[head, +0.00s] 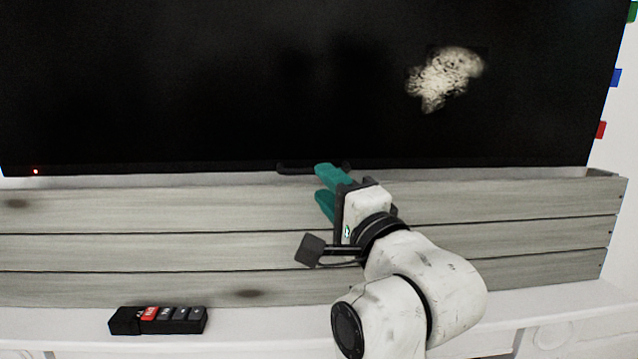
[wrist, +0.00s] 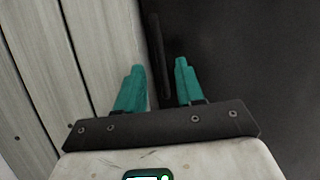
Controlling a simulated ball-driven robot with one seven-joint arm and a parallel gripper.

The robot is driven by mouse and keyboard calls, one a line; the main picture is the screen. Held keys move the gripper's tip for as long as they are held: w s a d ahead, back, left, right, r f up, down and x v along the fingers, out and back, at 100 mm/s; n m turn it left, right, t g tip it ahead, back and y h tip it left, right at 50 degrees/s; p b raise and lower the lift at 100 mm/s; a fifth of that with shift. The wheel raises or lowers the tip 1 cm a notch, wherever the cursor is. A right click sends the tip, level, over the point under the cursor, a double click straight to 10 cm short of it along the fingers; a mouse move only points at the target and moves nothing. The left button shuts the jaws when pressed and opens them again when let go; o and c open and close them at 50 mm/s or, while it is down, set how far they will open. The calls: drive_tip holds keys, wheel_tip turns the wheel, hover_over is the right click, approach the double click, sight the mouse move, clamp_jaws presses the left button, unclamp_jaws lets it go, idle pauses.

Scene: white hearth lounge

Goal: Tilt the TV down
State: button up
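The TV (head: 200,80) is a wide black screen across the top of the head view, with a pale speckled patch at its right and a small red light at its lower left. A dark handle (head: 296,168) sits at the middle of its bottom edge. In the wrist view the handle (wrist: 159,60) is a dark bar reaching in between the fingers. My gripper (head: 322,188) has teal fingers, parted one above the other, just right of the handle's middle. In the wrist view my gripper (wrist: 156,80) is open, with gaps beside the bar. I cannot tell whether a finger touches it.
Grey wooden planks (head: 150,250) run below the TV, above a white mantel shelf (head: 260,322). A black remote (head: 158,320) with a red button lies on the shelf at the left. Coloured tabs (head: 615,77) stick out at the far right.

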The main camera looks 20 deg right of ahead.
drive_tip(key=b+v, duration=0.1)
drive_tip(key=v, duration=0.5)
drive_tip(key=shift+s, duration=0.3)
drive_tip(key=shift+f, duration=0.1)
